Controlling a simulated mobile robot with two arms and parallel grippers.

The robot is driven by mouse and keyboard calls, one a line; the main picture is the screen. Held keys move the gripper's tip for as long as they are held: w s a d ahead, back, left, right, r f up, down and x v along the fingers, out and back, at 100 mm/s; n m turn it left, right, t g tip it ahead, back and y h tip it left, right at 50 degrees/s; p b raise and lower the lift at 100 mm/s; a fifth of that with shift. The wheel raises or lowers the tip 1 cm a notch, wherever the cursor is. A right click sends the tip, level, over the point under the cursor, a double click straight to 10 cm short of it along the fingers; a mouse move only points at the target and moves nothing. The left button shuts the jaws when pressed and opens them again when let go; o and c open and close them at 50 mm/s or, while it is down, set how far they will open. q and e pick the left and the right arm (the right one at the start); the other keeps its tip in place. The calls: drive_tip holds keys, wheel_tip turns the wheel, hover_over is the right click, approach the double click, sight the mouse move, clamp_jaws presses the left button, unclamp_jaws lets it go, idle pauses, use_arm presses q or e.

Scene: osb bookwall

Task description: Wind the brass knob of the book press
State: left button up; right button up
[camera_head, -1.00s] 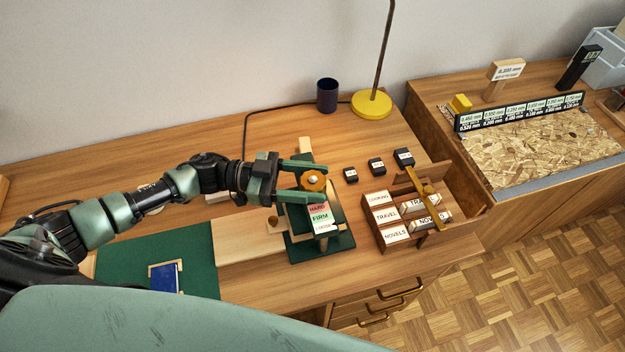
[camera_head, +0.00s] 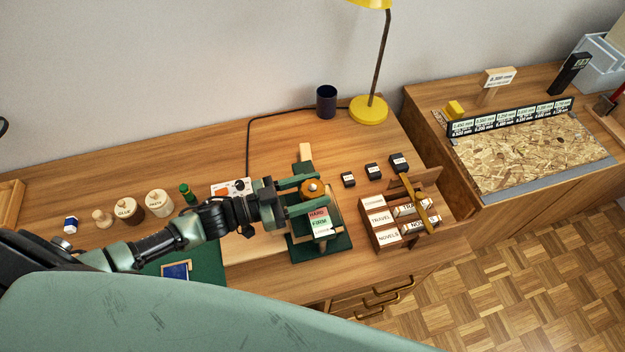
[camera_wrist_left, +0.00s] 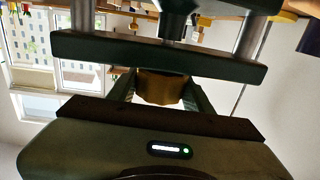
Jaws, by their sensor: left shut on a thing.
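The book press (camera_head: 338,243) stands on the desk with a green base and a card reading HARD, FIRM and LOOSE. Its round brass knob (camera_head: 311,187) sits on top. My left gripper (camera_head: 317,189) reaches it from the left, with one finger on each side, shut on the knob. In the left wrist view, the brass knob (camera_wrist_left: 160,87) shows between my two fingers, below a dark crossbar (camera_wrist_left: 160,57) of the press. Part of the knob is hidden by the fingers. The card's pointer is too small to read. My right gripper is not in view.
Small black blocks (camera_head: 373,171) lie behind. A yellow lamp (camera_head: 369,110) and dark cup (camera_head: 327,101) stand at the back.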

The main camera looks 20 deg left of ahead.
use_arm(q)
drive_tip(key=n+t+y+p, duration=0.1)
drive_tip(key=n+t+y, duration=0.1)
drive_tip(key=shift+r+t+y, duration=0.1)
drive_tip(key=shift+t+y, duration=0.2)
drive_tip(key=shift+t, duration=0.1)
drive_tip(key=shift+n+t+y+p, duration=0.65)
drive_tip(key=shift+n+t+y, duration=0.05)
drive_tip(key=shift+n+y, duration=0.3)
drive_tip(key=o, duration=1.4)
drive_tip(key=shift+c, duration=0.2)
drive_tip(key=shift+s, duration=0.1)
